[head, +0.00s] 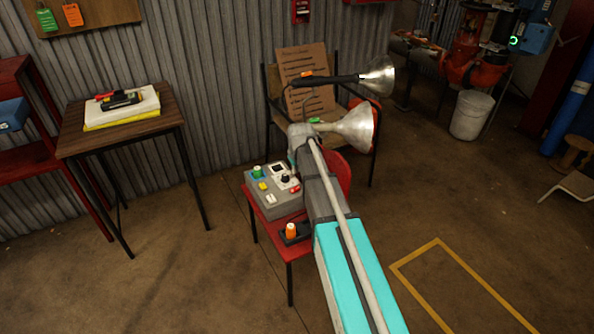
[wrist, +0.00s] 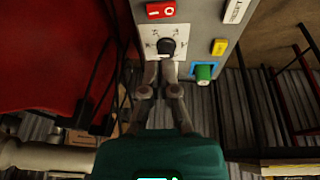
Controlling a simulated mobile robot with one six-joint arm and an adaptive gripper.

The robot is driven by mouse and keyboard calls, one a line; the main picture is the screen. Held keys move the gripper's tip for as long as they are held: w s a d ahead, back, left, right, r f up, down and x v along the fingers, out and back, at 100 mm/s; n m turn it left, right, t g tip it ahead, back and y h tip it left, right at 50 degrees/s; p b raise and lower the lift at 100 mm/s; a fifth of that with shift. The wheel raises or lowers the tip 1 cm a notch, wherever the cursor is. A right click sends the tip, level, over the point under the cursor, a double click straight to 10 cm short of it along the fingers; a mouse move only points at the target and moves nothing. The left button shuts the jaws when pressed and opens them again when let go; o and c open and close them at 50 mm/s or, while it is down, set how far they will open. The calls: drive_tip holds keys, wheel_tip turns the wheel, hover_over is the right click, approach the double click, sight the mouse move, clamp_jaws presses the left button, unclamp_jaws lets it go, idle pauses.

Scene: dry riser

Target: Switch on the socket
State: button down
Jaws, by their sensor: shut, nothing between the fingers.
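I cannot tell which of these belongs to the socket. My gripper (wrist: 161,72) is shut and empty, its fingertips close to the black knob's lower edge; whether they touch is unclear. In the head view my gripper (head: 293,168) is above the box, partly hidden by my arm.
A black device with an orange knob (head: 291,232) lies on the chair's front. A wooden chair (head: 270,100) with a cardboard sign and lamps stands behind. A small table (head: 75,145) is left, a white bucket (head: 471,115) at the back right. Floor at the right front is clear.

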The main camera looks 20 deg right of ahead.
drive_tip(key=b, duration=0.5)
hover_over(296, 188)
drive_tip(key=shift+s+a+f, duration=0.15)
drive_tip(key=shift+s+f, duration=0.05)
drive_tip(key=shift+f, duration=1.25)
drive_tip(key=shift+s+a+f, duration=0.15)
drive_tip(key=shift+f, duration=1.25)
drive_tip(key=shift+w+d+f+b, duration=0.1)
drive_tip(key=shift+d+f+b, duration=0.1)
drive_tip(key=shift+f+b, duration=0.7)
drive_tip(key=shift+d+f+b, duration=0.2)
drive_tip(key=shift+f+b, duration=0.7)
drive_tip(key=shift+a, duration=0.1)
